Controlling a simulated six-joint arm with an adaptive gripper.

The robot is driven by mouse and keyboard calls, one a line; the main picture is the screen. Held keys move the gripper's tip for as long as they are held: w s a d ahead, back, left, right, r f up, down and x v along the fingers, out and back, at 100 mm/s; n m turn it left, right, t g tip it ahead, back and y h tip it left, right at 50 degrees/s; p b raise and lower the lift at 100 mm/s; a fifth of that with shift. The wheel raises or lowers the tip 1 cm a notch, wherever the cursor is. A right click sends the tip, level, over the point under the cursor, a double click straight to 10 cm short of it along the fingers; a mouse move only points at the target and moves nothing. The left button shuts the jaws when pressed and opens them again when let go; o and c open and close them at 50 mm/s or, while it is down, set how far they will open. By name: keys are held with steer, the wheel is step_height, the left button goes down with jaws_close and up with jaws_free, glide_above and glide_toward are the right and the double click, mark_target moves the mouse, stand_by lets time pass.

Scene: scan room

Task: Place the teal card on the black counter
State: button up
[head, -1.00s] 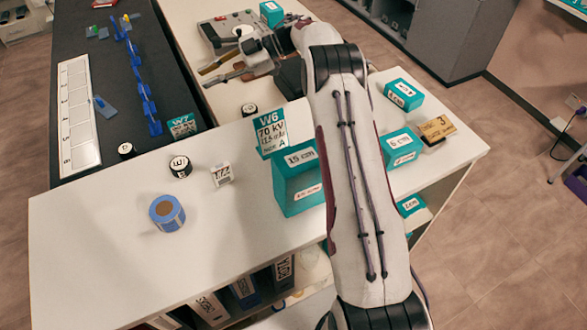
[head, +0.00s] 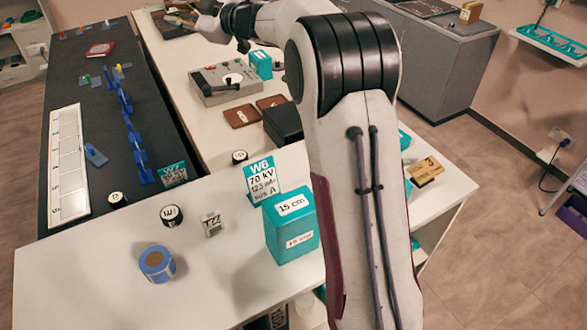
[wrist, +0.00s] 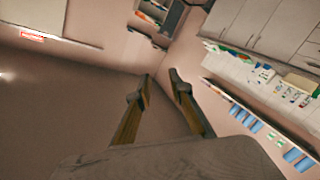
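Two teal-and-white cards stand upright. The card marked W6 (head: 262,181) is on the white table (head: 90,270), just behind the teal 15 cm box. The smaller card marked W7 (head: 173,174) is at the near right end of the black counter (head: 75,100); its exact footing is hard to tell. My gripper (wrist: 160,78) shows in the wrist view with its fingers apart and nothing between them, facing a wall and cabinets. In the head view it is at the top, far from both cards, its tips hard to make out.
The teal 15 cm box (head: 291,228), a blue tape roll (head: 157,264) and small labelled blocks (head: 171,215) stand on the white table. A grey control panel (head: 227,82) is farther back. Blue dividers (head: 126,105) and a white numbered strip (head: 66,165) occupy the counter.

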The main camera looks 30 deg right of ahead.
steer(key=s+d+r+m+t+h, duration=0.1)
steer(key=s+d+r+m+h, duration=0.4)
steer(key=s, duration=0.3)
steer(key=s+d+m+g+h, duration=0.2)
steer(key=s+m+h, duration=0.3)
steer(key=s, duration=0.7)
steer(key=s+a+f+m+g+y, duration=0.1)
steer(key=s+a+f+g, duration=0.1)
steer(key=s+f, duration=0.5)
steer(key=s+a+f+g, duration=0.3)
steer(key=s+f, duration=0.4)
steer(key=s, duration=0.9)
steer(key=s+a+f+m+g+y, duration=0.1)
steer(key=s+a+f+g, duration=0.2)
steer(key=s+f, duration=0.4)
steer(key=s, duration=0.5)
steer(key=shift+s+m+g+y, duration=0.3)
steer(key=shift+s, duration=0.05)
